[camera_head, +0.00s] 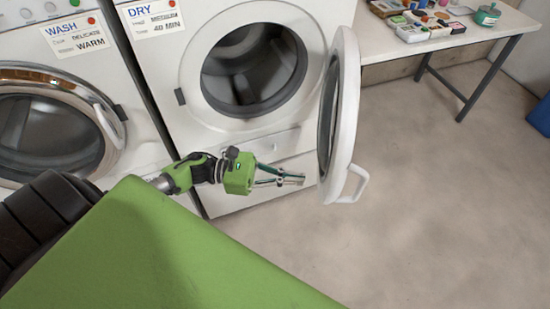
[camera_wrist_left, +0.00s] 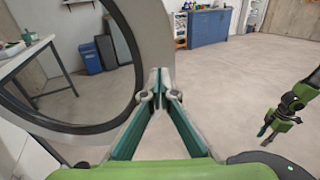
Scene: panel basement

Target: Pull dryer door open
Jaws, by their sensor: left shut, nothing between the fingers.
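The white round dryer door (camera_head: 350,115) stands swung wide out from the dryer (camera_head: 190,85), and the dark drum opening (camera_head: 250,75) is exposed. The door's white handle (camera_head: 352,185) is on its outer side, low down. My left gripper (camera_head: 301,179) is shut and empty, by the lower part of the door on its inner side. In the left wrist view the shut fingertips (camera_wrist_left: 160,74) lie in front of the door's rim (camera_wrist_left: 152,35); I cannot tell whether they touch it. My right gripper (camera_wrist_left: 266,130) shows at the right of that view, too small to judge its fingers.
A washer (camera_head: 50,115) with its round door shut stands left of the dryer. A table (camera_head: 400,42) with small items is at the back right, its leg (camera_head: 487,80) reaching the floor. A blue bin (camera_head: 541,115) is at the right edge. The floor (camera_head: 440,190) right of the door is clear.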

